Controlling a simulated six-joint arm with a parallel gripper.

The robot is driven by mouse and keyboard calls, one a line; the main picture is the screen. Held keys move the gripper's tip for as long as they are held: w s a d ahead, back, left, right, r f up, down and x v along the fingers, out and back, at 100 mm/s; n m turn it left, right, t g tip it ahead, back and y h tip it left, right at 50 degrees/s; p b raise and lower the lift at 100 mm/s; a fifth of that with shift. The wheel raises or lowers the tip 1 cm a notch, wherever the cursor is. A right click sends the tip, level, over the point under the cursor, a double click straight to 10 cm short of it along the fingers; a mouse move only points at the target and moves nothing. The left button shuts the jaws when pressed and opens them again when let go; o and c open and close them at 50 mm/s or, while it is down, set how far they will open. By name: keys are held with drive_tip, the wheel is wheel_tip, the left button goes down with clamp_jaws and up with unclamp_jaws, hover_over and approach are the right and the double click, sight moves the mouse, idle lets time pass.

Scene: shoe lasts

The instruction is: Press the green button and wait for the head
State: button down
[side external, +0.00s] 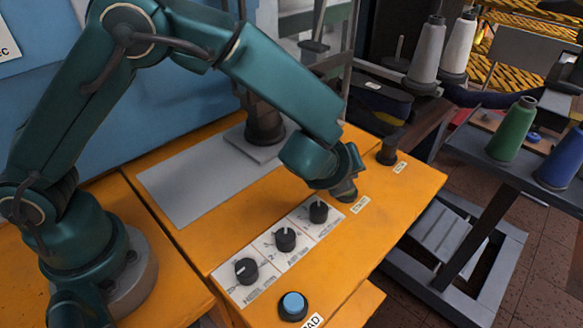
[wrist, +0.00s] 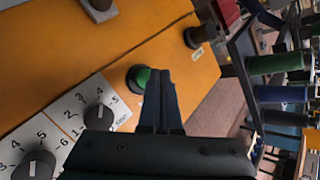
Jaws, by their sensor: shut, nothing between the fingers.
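The green button (wrist: 138,77) sits in a dark round collar on the orange bench top in the wrist view. In the side view it is hidden by my gripper (side external: 345,190), which points down beside a white label reading START (side external: 360,205). In the wrist view my gripper's fingers (wrist: 160,75) are shut and empty, with their tips overlapping the right edge of the green button. I cannot tell whether they touch it. A dark cylinder on a square grey plate (side external: 262,125) stands behind my forearm; I cannot tell whether it is the head.
Three black dials (side external: 285,239) on white scales line the bench front, with a blue button (side external: 292,306) nearer. A dark button (side external: 387,153) stands beyond my gripper, near the bench's right edge. A bare grey panel (side external: 205,180) lies at left. Thread spools (side external: 512,130) stand at right.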

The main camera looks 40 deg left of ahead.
drive_tip(key=shift+f, duration=0.1)
drive_tip(key=shift+f, duration=0.3)
drive_tip(key=shift+f, duration=0.5)
idle(0.7)
drive_tip(key=shift+r, duration=0.95)
drive_tip(key=shift+r, duration=2.5)
